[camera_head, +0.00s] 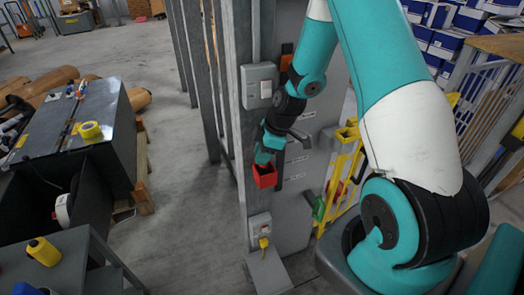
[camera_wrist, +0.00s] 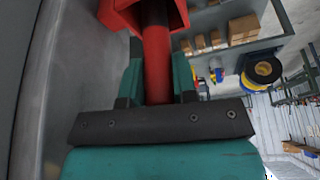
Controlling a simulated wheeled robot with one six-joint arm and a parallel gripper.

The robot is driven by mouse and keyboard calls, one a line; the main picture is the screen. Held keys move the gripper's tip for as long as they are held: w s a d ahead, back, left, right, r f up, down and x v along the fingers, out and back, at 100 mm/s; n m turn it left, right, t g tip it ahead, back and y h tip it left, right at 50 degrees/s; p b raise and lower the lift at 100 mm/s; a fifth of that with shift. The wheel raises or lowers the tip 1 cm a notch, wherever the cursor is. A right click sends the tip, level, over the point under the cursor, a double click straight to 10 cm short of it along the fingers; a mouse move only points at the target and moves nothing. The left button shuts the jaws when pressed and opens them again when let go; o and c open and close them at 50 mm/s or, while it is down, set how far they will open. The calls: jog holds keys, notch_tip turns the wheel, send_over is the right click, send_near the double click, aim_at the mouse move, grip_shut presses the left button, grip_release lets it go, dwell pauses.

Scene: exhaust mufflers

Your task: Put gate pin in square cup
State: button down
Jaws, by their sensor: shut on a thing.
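The gate pin (camera_wrist: 157,62) is a red rod with a dark far part. My gripper (camera_wrist: 159,75) is shut on it, with one teal finger on each side. In the wrist view the pin's far end overlaps the opening of a red square cup (camera_wrist: 121,8); how deep it reaches is hidden. In the head view the red cup (camera_head: 265,180) is on the grey panel, and my gripper (camera_head: 265,158) is right above it. The pin cannot be made out there.
The grey panel (camera_head: 298,207) stands close beside my gripper, with a grey box (camera_head: 258,86) above. A green cup (camera_head: 318,208) and yellow frame (camera_head: 344,170) are to the right. A dark workbench (camera_head: 75,130) stands left; the floor between is clear.

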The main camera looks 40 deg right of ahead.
jog(key=shift+f, duration=0.2)
jog(key=c, duration=0.9)
grip_release()
jog(key=shift+r, duration=0.15)
